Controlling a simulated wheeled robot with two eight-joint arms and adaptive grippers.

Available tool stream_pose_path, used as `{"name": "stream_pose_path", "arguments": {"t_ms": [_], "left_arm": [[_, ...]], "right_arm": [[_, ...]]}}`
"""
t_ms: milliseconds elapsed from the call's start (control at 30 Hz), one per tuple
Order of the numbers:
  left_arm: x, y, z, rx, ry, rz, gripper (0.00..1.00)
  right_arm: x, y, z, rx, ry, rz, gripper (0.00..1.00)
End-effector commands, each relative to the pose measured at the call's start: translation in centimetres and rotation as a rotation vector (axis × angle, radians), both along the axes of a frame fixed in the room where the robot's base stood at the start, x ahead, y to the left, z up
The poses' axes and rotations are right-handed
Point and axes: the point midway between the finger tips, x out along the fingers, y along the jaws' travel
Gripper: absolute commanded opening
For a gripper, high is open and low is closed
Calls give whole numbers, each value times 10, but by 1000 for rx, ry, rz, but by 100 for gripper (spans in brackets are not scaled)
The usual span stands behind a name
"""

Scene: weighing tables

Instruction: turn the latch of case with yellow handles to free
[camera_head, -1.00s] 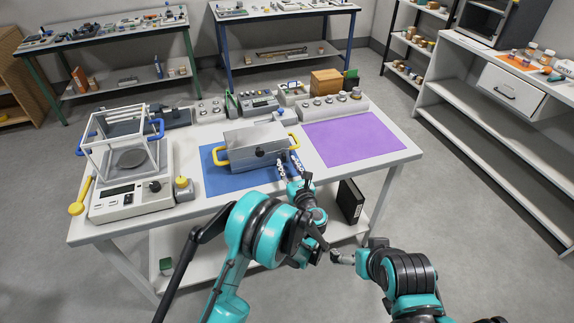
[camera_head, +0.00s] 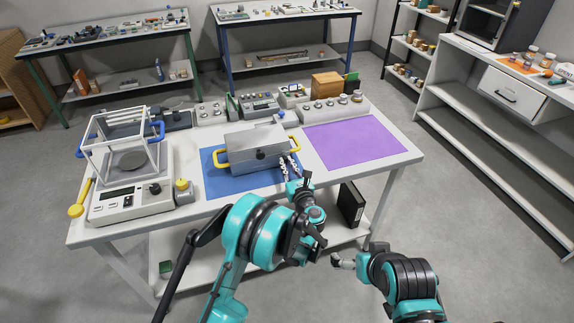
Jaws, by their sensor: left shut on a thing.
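The grey case (camera_head: 240,159) with yellow handles sits on the blue mat (camera_head: 217,187). A dark round latch (camera_head: 261,154) shows on its front face. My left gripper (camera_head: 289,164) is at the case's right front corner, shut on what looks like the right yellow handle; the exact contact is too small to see. My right gripper (camera_head: 338,261) hangs in front of the table, away from the case; its jaw opening is unclear.
A balance with a clear draft shield (camera_head: 125,200) stands on the left of the white table. A purple mat (camera_head: 355,140) lies bare to the right. Instruments and a wooden box (camera_head: 326,84) line the back edge. A black binder (camera_head: 351,203) stands on the lower shelf.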

Motion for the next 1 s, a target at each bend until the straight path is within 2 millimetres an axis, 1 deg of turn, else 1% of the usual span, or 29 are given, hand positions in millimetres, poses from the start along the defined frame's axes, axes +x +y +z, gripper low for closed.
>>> {"name": "stream_pose_path", "arguments": {"t_ms": [267, 500, 1000], "left_arm": [[0, -1, -1, 146, 48, 0, 0], [1, -1, 0, 355, 116, 0, 0], [1, -3, -1, 807, 262, 0, 0]], "right_arm": [[0, 0, -6, 0, 0, 0, 100], [0, 0, -9, 0, 0, 0, 100], [0, 0, -9, 0, 0, 0, 100]]}}
